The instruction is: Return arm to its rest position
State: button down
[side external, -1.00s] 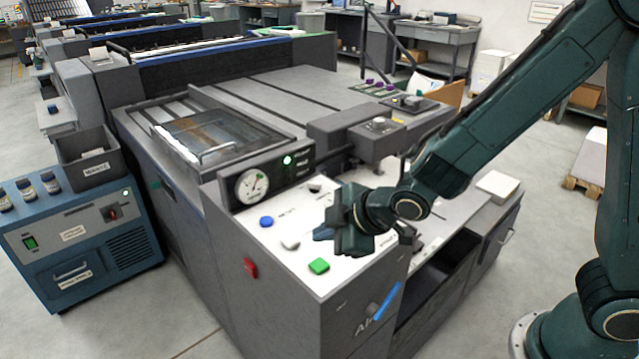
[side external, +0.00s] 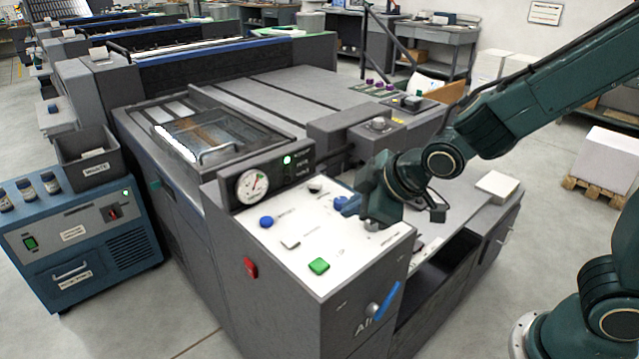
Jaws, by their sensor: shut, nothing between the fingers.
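My gripper (side external: 352,206) is in the side external view, above the right part of the white control panel (side external: 290,262) of the grey printing machine. Its fingers point left and nothing shows between them. The arm reaches in from the right edge of the picture. On the panel, left of and below the gripper, are a blue button (side external: 267,222), a white switch (side external: 290,243) and a green button (side external: 319,265). A dark knob (side external: 315,188) sits near the panel's back edge, left of the gripper.
A dial gauge (side external: 252,186) stands at the panel's back left, with a lit green lamp (side external: 287,160) beside it. A grey control box (side external: 376,135) stands behind the gripper. A blue cabinet (side external: 80,240) is at left. Open floor lies in front at right.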

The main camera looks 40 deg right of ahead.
jog(key=s+d+r+m+g, duration=0.1)
jog(key=s+d+r+m, duration=0.2)
jog(key=s, duration=0.3)
jog(key=s+d+r+m+g, duration=0.1)
jog(key=s+d+r+m, duration=0.1)
jog(key=s, duration=0.5)
jog(key=s+d+r+m+h, duration=0.1)
jog(key=s+d+r+m, duration=0.2)
jog(key=s, duration=0.4)
jog(key=shift+d+r+m+g, duration=0.3)
jog(key=shift+d+r+g, duration=0.1)
jog(key=shift+d+r, duration=0.45)
jog(key=shift+f, duration=0.1)
